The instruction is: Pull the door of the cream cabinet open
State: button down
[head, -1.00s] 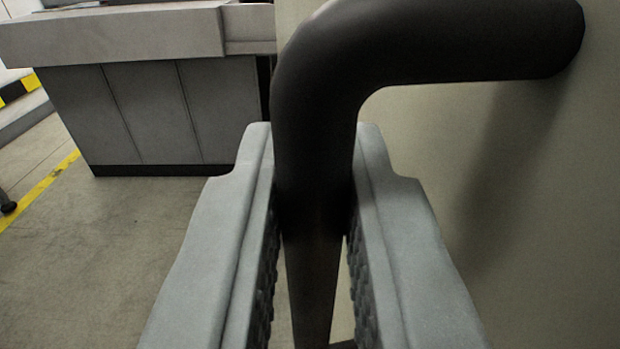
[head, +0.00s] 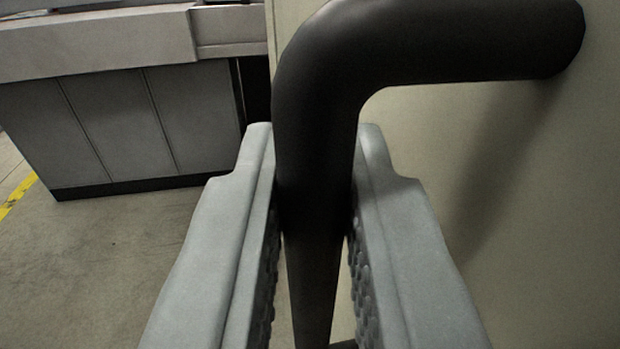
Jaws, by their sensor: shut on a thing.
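The cream cabinet's door (head: 530,190) fills the right side of the head view, close to me. Its dark bar handle (head: 440,45) comes out from the door at upper right, bends, and runs down between my fingers. My gripper (head: 315,175) is shut on the upright part of the handle, with one grey finger on each side. The lower end of the handle is out of sight. The cabinet's body and the door's hinge side are not in view.
A grey counter or machine base (head: 120,125) with a light top stands at the left, beyond the door edge. Bare concrete floor (head: 110,260) with a yellow line (head: 18,195) lies in front of it.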

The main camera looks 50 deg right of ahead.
jog(key=c, duration=1.5)
grip_release()
jog(key=v, duration=1.7)
jog(key=shift+s, duration=0.15)
